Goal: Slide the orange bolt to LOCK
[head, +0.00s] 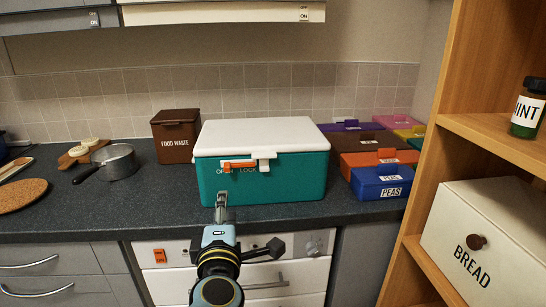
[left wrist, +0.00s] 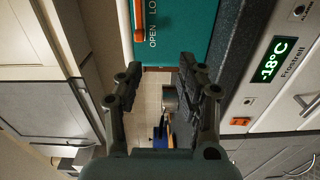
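A teal cooler box with a white lid (head: 262,135) stands on the counter in the head view. The orange bolt (head: 239,165) sits in white brackets on its front. Its handle hangs at the left, by the word OPEN; LOCK is printed to the right. In the left wrist view, turned sideways, the bolt (left wrist: 139,20) shows at the top, beside the lettering. My left gripper (head: 221,198) is in front of the cooler, below the bolt and apart from it. In the left wrist view my left gripper (left wrist: 200,75) is open, with nothing between its fingers. My right gripper is not in view.
A brown food waste bin (head: 176,140) stands left of the cooler, with a metal pot (head: 116,162) farther left. Several coloured boxes, including a blue PEAS box (head: 382,182), are at its right. A wooden shelf (head: 475,80) rises at the right. Counter front is clear.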

